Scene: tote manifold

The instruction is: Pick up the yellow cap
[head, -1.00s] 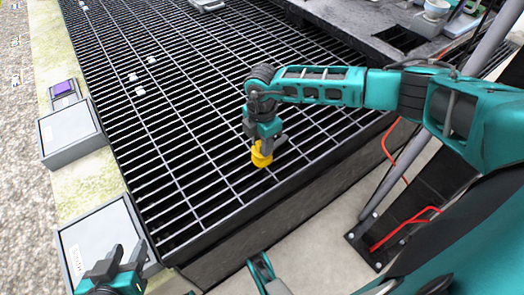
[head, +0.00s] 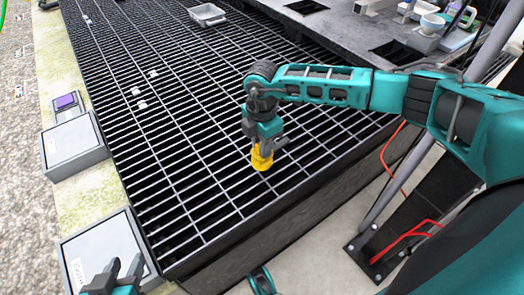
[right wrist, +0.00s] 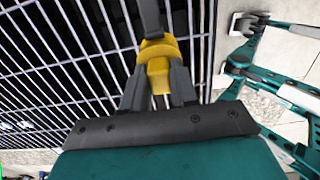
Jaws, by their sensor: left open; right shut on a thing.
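The yellow cap (head: 262,158) is between the fingers of my right gripper (head: 264,146), over the dark metal grating near its front edge. In the right wrist view the yellow cap (right wrist: 158,65) sits between the two grey fingers of the right gripper (right wrist: 158,85), which are shut on it. I cannot tell whether the cap touches the grating. My left gripper (head: 118,275) is at the bottom left of the head view, open and empty, in front of a grey box.
The grating (head: 190,140) fills the middle. A grey box with a purple top piece (head: 66,101) stands on the left ledge, and another grey box (head: 95,240) is nearer. Small white pieces (head: 140,105) and a grey tray (head: 207,14) lie on the grating.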

